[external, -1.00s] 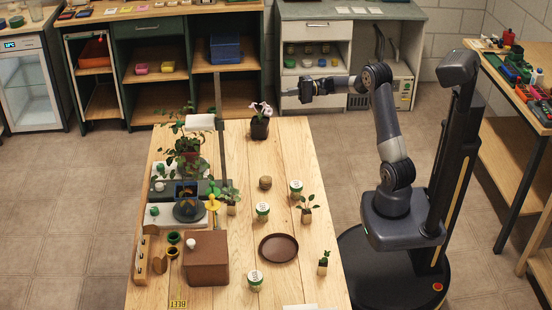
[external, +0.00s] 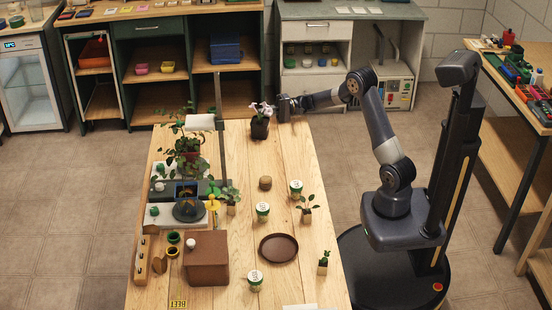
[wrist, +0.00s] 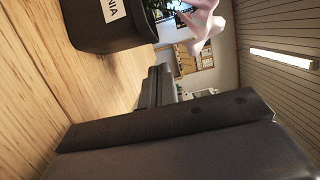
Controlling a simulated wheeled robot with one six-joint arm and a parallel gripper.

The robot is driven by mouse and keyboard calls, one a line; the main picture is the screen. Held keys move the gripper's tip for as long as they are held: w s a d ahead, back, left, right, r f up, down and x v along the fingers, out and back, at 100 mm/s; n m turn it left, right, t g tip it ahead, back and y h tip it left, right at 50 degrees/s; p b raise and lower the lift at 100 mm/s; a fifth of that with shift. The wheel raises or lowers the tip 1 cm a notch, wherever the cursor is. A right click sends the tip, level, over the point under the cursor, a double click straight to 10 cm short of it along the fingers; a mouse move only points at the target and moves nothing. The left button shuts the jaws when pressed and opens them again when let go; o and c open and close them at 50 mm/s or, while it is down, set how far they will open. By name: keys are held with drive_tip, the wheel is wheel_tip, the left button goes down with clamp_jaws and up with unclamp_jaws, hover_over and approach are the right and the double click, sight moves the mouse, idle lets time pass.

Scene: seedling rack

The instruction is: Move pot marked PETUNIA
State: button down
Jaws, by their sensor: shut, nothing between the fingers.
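The pot marked PETUNIA (external: 260,128) is a dark square pot with pink-white flowers, standing upright at the far end of the wooden table. In the wrist view the dark pot (wrist: 108,36) is at the top left, with a white label ending in "NIA"; the rest of the label is out of frame. My gripper (external: 283,108) is close to the right of the pot, around the height of its flowers.
The wooden table (external: 240,180) is bare between the pot and the round wooden piece (external: 265,183). Leafy plants (external: 186,150) and a thin upright post stand left of the pot. Several small pots, white-lidded jars and a brown saucer (external: 278,237) stand nearer.

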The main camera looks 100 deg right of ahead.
drive_tip(key=shift+a, duration=1.05)
drive_tip(key=a+b, duration=1.4)
drive_tip(key=a, duration=0.5)
drive_tip(key=shift+a+f, duration=0.1)
drive_tip(key=shift+f, duration=0.1)
drive_tip(key=shift+a+r, duration=0.15)
drive_tip(key=shift+a, duration=0.4)
